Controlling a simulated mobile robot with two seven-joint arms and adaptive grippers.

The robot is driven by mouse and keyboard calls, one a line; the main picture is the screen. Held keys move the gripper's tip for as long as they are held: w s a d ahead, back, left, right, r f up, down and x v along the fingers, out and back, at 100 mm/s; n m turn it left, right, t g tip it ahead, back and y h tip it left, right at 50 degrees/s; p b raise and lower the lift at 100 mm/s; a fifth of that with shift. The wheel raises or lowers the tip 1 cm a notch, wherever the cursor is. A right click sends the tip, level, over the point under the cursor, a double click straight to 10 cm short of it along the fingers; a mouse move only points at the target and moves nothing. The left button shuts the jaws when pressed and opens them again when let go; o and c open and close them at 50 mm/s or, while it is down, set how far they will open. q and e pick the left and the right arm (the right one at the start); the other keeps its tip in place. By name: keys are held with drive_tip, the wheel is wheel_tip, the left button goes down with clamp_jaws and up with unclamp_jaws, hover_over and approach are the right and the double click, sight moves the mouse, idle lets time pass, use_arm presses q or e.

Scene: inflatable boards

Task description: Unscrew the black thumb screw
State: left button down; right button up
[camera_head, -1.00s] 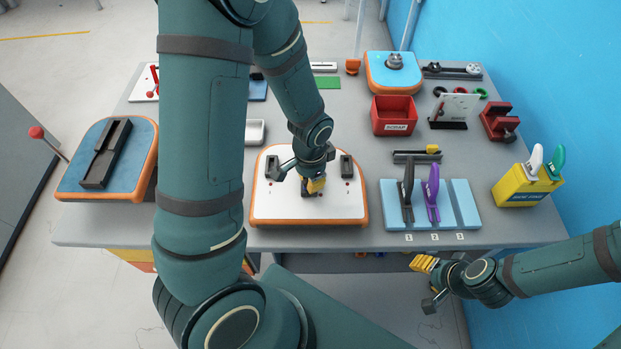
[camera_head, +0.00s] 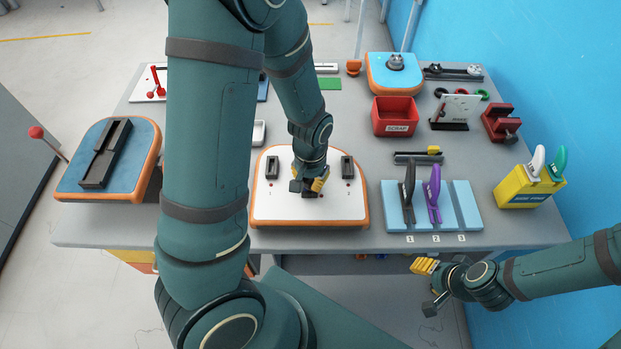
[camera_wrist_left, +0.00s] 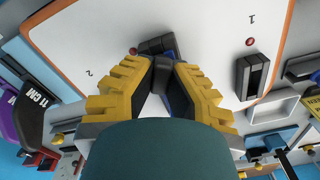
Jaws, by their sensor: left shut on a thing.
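A white board (camera_head: 270,210) with an orange rim lies on the grey table, with black parts at its left and right. My left gripper (camera_head: 312,192) points down over the board's middle. In the left wrist view, its yellow fingers with black pads (camera_wrist_left: 163,66) are shut on a black part, the thumb screw (camera_wrist_left: 158,44), at the board. Most of the screw is hidden between the pads, and a bit of blue shows there. My right gripper (camera_head: 426,264) hangs in front of the table, away from the board; its opening is not clear.
A light-blue rack (camera_head: 393,226) with black and purple tools stands right of the board. A blue pad with a black channel (camera_head: 105,152) is at the left. My left arm hides part of the table.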

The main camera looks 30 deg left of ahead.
use_arm(q)
drive_tip(key=n, duration=0.3)
drive_tip(key=shift+p, duration=0.35)
drive_tip(key=shift+s+a+n+p, duration=0.1)
drive_tip(key=shift+n+p, duration=0.25)
drive_tip(key=shift+n, duration=0.75)
drive_tip(key=c, duration=1.4)
unclamp_jaws()
drive_tip(key=shift+n, duration=0.3)
drive_tip(key=o, duration=0.4)
drive_tip(key=shift+c, duration=0.2)
